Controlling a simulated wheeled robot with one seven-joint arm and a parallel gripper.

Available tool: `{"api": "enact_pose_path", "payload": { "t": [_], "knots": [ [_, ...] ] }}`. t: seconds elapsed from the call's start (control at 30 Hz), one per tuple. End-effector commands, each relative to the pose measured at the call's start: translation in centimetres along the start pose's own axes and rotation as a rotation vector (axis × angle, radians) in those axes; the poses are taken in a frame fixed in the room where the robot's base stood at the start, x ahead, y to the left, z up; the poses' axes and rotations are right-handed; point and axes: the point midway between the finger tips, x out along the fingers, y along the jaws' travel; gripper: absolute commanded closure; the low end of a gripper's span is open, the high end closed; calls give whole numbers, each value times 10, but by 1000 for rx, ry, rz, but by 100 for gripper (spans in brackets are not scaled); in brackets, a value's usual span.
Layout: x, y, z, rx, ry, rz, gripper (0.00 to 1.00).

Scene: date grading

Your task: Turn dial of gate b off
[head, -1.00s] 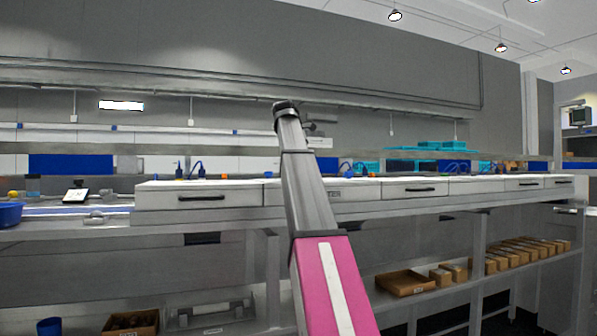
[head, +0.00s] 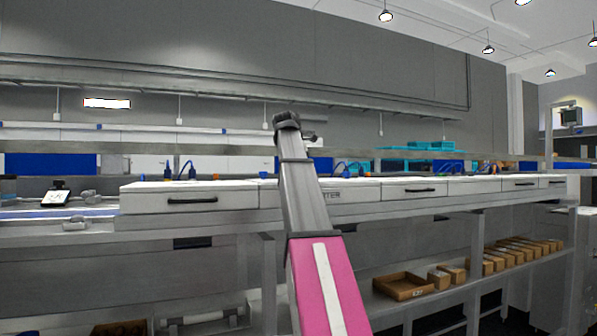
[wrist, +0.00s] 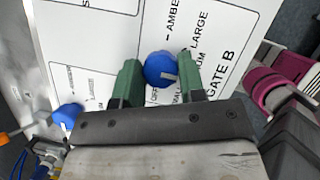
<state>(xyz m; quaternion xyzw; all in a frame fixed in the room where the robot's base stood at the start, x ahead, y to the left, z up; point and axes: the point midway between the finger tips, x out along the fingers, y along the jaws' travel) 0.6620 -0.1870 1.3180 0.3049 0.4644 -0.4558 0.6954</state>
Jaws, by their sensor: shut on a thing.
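In the wrist view, the round blue dial of gate B (wrist: 157,66) sits on a white panel (wrist: 120,60) with the printed words GATE B. A pale mark shows on the dial's lower right side. My gripper (wrist: 158,78) has its green fingers on either side of this dial and is shut on it. In the head view, my arm reaches over the bench, and the gripper and dial cannot be made out.
A second blue dial (wrist: 67,115) is at the wrist view's left, beside another framed label area. An orange-and-grey object and blue cables lie below it. In the head view, a long bench with drawers (head: 190,198) crosses in front of me, with cardboard boxes (head: 403,287) on the lower shelf.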

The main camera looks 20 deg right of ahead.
Motion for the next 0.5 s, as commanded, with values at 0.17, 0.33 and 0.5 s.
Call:
{"api": "enact_pose_path", "payload": {
  "t": [0.17, 0.33, 0.5],
  "knots": [
    [0, 1, 0, 88, -4, -33, 87],
    [1, 1, 0, 108, -5, -40, 87],
    [1, 1, 0, 107, -5, -40, 56]
  ]
}}
